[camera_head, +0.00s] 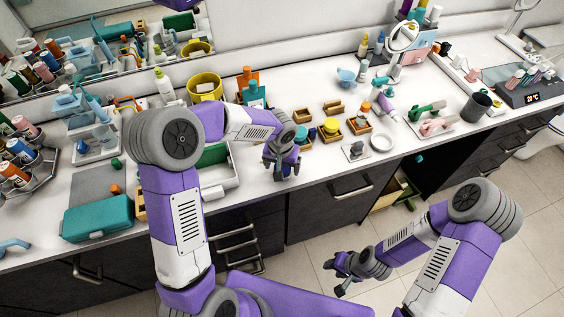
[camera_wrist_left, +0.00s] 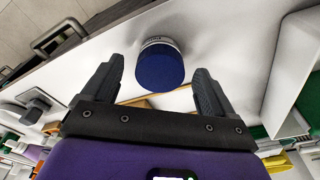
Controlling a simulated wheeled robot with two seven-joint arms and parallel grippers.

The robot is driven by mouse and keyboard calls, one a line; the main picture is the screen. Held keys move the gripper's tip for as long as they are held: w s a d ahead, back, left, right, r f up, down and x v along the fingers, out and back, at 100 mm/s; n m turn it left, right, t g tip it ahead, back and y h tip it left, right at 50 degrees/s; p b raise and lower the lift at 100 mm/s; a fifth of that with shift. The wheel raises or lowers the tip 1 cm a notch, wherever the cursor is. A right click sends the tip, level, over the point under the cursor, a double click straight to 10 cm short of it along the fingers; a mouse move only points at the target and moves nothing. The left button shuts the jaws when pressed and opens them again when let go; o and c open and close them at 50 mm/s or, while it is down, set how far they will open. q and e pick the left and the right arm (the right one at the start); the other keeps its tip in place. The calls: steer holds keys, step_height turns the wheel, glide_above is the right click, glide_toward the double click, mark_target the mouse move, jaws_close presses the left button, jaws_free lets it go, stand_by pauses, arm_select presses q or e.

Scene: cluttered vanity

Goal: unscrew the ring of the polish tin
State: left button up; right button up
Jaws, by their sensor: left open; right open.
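A round dark blue tin (camera_wrist_left: 160,68) with a pale silver band (camera_wrist_left: 157,41) at its far side shows in the left wrist view. It stands on the white counter, near its front edge. I take it for the polish tin. My left gripper (camera_wrist_left: 158,66) is open, with one finger on each side of the tin and a visible gap to both. In the head view my left gripper (camera_head: 283,166) hangs low over the counter and hides the tin. My right gripper (camera_head: 343,274) is open and empty, out in front of the counter above the floor.
A white tray with green inside (camera_head: 231,183) lies close left of my left gripper. Small wooden boxes (camera_head: 357,127) and a white dish (camera_head: 381,142) stand to its right. A teal case (camera_head: 97,218) lies far left. An open drawer (camera_head: 388,194) is below the counter.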

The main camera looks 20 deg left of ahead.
arm_select(q)
steer(key=c, duration=1.3)
steer(key=n+b, duration=0.3)
steer(key=shift+d+f+n+b, duration=0.1)
steer(key=shift+f+n+b, duration=0.05)
steer(key=shift+n+b, duration=0.2)
steer(key=shift+n+y, duration=0.25)
steer(key=shift+y, duration=0.05)
steer(key=shift+r, duration=0.2)
